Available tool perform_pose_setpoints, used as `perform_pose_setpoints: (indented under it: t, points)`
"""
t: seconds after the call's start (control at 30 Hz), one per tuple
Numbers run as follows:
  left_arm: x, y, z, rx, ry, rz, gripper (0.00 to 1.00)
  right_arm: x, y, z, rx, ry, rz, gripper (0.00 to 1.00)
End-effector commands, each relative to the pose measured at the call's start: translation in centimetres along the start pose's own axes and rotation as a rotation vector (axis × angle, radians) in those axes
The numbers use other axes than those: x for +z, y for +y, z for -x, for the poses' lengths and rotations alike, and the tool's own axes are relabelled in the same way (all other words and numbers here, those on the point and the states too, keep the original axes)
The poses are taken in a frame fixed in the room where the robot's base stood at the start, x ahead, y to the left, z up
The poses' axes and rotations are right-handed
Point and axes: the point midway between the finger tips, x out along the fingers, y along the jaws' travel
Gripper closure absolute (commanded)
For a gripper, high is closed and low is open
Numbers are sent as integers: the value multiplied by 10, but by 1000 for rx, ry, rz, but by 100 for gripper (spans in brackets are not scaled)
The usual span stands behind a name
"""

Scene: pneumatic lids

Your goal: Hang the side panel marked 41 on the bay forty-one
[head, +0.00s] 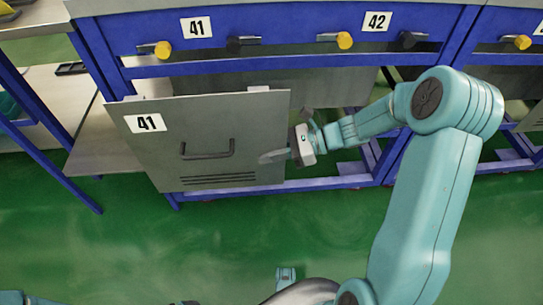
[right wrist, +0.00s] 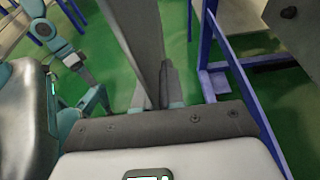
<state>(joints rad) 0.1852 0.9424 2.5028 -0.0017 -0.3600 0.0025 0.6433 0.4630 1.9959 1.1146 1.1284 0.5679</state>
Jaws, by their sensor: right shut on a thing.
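The grey side panel marked 41 (head: 220,125) stands upright in front of bay forty-one, with a dark handle and vent slots on its face. Bay forty-one (head: 225,65) is the blue frame with a 41 label on its top rail. The panel's top edge is below that rail; I cannot tell whether it touches the frame. My right gripper (head: 276,156) is shut on the panel's right edge. In the right wrist view the panel (right wrist: 140,35) runs edge-on between the fingers. My left gripper (right wrist: 84,76) seems to show small at the left there, its jaws unclear.
Yellow and black knobs (head: 344,40) stick out of the blue rail. Bay 42 (head: 376,22) adjoins on the right. A grey shelf (head: 105,150) is left of the panel. The green floor (head: 130,240) in front is mostly clear.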

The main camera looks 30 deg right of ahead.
Motion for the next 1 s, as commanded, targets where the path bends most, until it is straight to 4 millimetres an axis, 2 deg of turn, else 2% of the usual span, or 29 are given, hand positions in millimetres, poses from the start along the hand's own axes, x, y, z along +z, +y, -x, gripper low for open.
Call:
perform_pose_setpoints:
  t: [1.0]
  points:
    - [4, 8, 16, 1, -11, -11, 0, 2, -69, 2, 0, -4, 2, 100]
